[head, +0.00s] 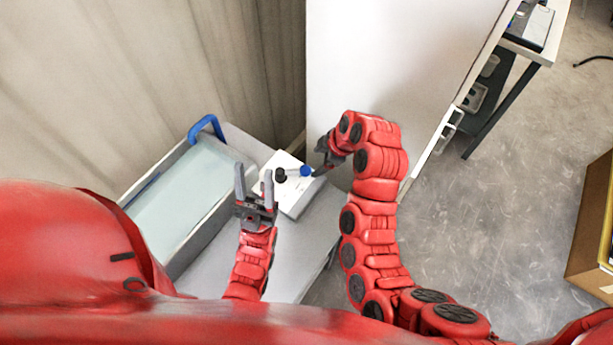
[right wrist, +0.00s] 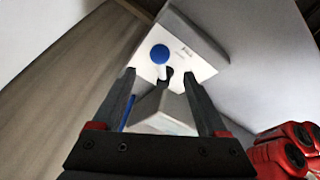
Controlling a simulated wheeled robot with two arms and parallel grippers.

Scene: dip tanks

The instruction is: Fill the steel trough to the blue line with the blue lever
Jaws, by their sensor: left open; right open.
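The steel trough (head: 208,222) stands at the left in the head view, with a pale blue surface inside (head: 182,188). A dark blue strip (head: 142,190) shows along its left inner wall. The blue lever's round knob (head: 305,170) is at the white control box (head: 297,203), beside a black knob (head: 281,175). My right gripper (head: 323,158) is open near the blue knob, apart from it. In the right wrist view, the blue knob (right wrist: 160,54) lies beyond the open fingertips (right wrist: 158,84). My left gripper (head: 255,187) is open and empty, between trough and box.
A blue curved bar (head: 207,127) rises at the trough's far end. A grey surface (head: 300,240) lies under the box. A large white panel (head: 390,60) stands behind my right arm. A table (head: 545,45) stands at the back right, with open floor in front.

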